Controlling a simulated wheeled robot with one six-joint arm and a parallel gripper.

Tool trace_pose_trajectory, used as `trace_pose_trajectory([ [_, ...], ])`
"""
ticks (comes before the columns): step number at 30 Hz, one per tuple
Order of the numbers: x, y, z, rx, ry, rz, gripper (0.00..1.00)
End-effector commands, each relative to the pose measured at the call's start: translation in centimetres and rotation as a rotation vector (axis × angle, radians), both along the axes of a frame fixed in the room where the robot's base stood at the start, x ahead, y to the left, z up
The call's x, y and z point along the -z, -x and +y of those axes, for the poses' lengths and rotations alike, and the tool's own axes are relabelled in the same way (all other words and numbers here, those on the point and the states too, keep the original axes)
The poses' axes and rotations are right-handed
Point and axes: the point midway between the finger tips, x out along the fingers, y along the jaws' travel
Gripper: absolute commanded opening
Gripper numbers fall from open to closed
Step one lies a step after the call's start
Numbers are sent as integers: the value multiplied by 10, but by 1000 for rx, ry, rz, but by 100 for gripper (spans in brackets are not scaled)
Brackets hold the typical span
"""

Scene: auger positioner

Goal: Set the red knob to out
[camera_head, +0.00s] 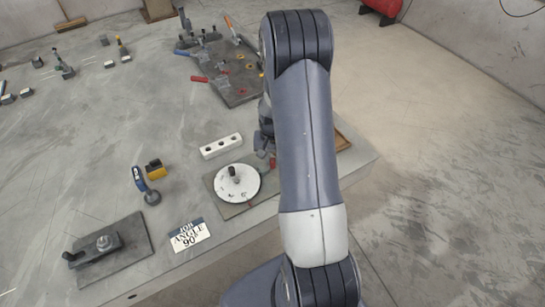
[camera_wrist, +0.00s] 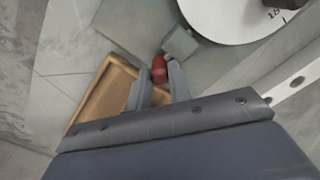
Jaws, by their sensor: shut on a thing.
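The red knob (camera_wrist: 158,68) is a small rounded cylinder in the wrist view, on the near side of a grey block (camera_wrist: 180,42) beside the white dial disc (camera_wrist: 235,14). My gripper (camera_wrist: 157,80) has its two fingers closed on either side of the red knob. The white disc (camera_head: 225,185) with a black handle (camera_head: 232,172) also shows in the head view, on a grey plate (camera_head: 224,207). There my arm hides most of my gripper. Whether the knob sits in or out is not clear from these views.
A card reading "JOB ANGLE 90°" (camera_head: 189,235) lies in front of the disc. A white block with holes (camera_head: 221,146) is behind it. A wooden tray (camera_wrist: 98,98) lies close to my gripper. A clamp fixture (camera_head: 104,245) is at front left.

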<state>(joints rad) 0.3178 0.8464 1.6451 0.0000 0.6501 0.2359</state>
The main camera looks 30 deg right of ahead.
Motion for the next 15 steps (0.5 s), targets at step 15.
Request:
trace_pose_trajectory([
  [15, 2, -1, -8, 3, 1, -2, 0],
])
